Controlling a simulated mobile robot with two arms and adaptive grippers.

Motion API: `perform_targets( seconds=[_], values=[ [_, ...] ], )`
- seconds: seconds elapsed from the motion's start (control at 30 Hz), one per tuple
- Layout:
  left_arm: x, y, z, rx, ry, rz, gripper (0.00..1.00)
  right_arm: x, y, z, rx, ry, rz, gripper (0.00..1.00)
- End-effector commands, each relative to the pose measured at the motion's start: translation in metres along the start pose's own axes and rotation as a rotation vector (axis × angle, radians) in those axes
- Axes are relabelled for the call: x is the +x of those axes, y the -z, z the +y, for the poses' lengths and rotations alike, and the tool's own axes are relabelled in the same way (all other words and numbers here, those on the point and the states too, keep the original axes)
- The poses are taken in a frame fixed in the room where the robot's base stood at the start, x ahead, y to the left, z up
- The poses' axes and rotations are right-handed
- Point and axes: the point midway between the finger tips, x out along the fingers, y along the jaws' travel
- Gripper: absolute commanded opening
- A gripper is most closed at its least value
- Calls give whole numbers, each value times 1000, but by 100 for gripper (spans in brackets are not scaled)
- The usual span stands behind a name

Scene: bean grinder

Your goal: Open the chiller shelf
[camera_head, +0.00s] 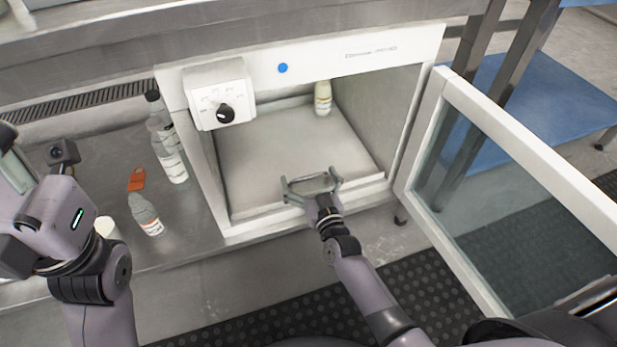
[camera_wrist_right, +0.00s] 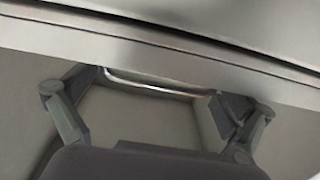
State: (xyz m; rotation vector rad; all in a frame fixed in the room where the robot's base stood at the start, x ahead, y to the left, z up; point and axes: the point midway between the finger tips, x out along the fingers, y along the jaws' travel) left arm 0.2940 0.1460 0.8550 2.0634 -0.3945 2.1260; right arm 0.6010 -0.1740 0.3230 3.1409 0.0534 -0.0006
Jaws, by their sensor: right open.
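The white chiller (camera_head: 203,160) stands with its glass door (camera_head: 510,150) swung wide open to the right. Inside lies a pale, flat shelf (camera_head: 285,140). Its front edge faces me and shows in the right wrist view (camera_wrist_right: 230,75) as a metal strip across the top. My right gripper (camera_head: 311,178) is open at the middle of this front edge. In the right wrist view its two fingers (camera_wrist_right: 160,90) are spread on either side of a thin, bright handle-like bar (camera_wrist_right: 160,86). I cannot tell whether they touch it. My left gripper is at the left edge, its fingers unclear.
A small bottle (camera_head: 323,98) stands at the back of the shelf. Left of the chiller, bottles (camera_head: 168,150) (camera_head: 145,214) and an orange item (camera_head: 136,179) are on the metal counter (camera_head: 95,150). A dial box (camera_head: 218,95) juts from the chiller's upper left front.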

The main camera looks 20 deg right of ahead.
Motion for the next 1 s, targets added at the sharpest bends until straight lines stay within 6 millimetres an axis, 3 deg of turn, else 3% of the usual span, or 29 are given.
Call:
perform_targets(
  seconds=[1.0],
  values=[
    [0,0,0,-1,1,-1,40,0,0,0,-2,1,0,33]
  ],
)
